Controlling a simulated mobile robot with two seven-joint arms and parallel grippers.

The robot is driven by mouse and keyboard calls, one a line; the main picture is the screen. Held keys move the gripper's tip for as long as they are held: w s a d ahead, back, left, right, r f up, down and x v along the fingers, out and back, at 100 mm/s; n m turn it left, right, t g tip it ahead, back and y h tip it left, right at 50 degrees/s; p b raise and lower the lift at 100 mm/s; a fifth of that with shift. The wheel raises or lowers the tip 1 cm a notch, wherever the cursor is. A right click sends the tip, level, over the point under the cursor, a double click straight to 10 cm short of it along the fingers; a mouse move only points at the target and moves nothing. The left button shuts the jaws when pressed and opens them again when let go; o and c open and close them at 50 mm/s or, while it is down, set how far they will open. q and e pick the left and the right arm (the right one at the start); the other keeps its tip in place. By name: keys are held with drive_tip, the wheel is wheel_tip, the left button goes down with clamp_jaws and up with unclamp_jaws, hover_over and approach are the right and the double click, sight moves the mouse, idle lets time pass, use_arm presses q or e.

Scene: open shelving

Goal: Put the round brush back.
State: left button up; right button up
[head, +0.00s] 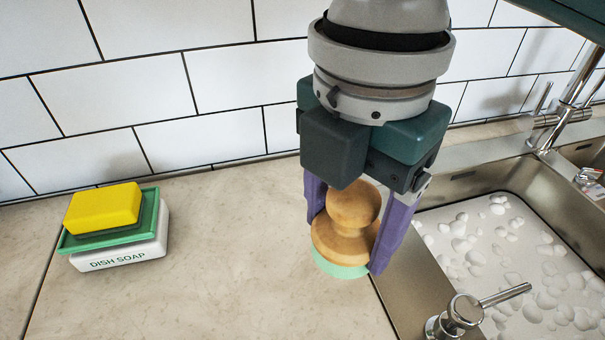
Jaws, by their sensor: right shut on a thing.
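The round brush (345,235) has a turned wooden handle and a pale green underside. My right gripper (345,245) comes down from the top of the head view with its purple fingers shut on the brush, one on each side. The brush hangs upright, green side down, near the sink's left edge. I cannot tell its exact height over the counter. My left gripper is not in view.
A white dish soap holder (125,257) with a green tray (148,215) and a yellow sponge (104,208) stands on the counter at left. The sink (412,275) holds foamy water; a tap (548,130) and a soap pump (465,310) stand by it. The middle counter (220,260) is clear.

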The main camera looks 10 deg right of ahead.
drive_tip(key=b, duration=0.1)
hover_over(332, 306)
wheel_tip(332, 306, down, 9)
drive_tip(key=shift+r, duration=0.2)
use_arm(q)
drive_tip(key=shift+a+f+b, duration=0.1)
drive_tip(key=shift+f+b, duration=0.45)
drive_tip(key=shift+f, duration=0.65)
use_arm(e)
drive_tip(key=shift+f, duration=2.1)
drive_tip(key=shift+f, duration=0.15)
drive_tip(key=o, duration=1.3)
wheel_tip(332, 306, up, 11)
drive_tip(key=shift+r+p, duration=0.1)
drive_tip(key=shift+p, duration=0.9)
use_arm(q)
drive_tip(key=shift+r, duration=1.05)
use_arm(e)
drive_tip(key=shift+r, duration=0.55)
